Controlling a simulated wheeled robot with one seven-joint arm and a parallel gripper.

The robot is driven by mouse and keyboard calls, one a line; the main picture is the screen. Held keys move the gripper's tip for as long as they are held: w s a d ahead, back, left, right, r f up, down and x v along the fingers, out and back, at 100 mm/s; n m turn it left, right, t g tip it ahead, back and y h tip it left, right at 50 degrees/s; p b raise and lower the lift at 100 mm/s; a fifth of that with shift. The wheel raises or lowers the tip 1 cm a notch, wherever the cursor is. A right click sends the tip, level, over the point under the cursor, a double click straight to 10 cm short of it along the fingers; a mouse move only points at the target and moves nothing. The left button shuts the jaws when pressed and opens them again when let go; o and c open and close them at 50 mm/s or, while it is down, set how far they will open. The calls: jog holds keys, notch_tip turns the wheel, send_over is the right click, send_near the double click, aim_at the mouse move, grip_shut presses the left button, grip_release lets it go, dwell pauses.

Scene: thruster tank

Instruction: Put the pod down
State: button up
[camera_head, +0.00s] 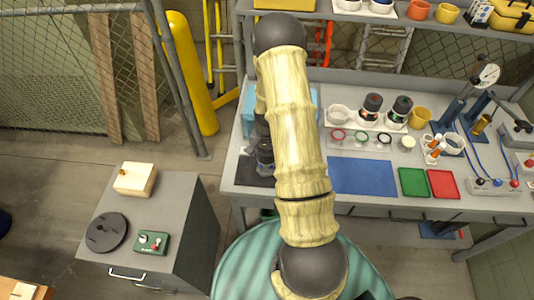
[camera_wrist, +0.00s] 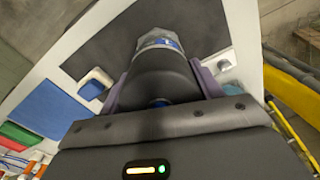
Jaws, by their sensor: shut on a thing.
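The pod (camera_wrist: 160,72) is a dark, rounded body with a pale, blue-banded end. In the wrist view it sits between the purple-grey fingers of my gripper (camera_wrist: 162,88), which is shut on it. Its pale end points toward a dark mat (camera_wrist: 108,42) on the light bench top. In the head view my gripper (camera_head: 263,145) is over the bench's left end, mostly hidden by my arm, and the dark mat (camera_head: 248,174) lies below it. I cannot tell whether the pod touches the mat.
On the bench (camera_head: 345,145), a white tray (camera_head: 350,123) holds two dark-topped pods (camera_head: 372,104). Coloured rings, a blue mat (camera_head: 362,175), and green (camera_head: 413,182) and red (camera_head: 443,184) mats lie right of my arm. A grey cabinet (camera_head: 175,215) stands at left.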

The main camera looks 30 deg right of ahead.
jog(key=o, duration=1.5)
jog(key=shift+o, duration=0.2)
notch_tip(320, 180, up, 12)
jog(key=b, duration=0.3)
jog(key=shift+r, duration=0.1)
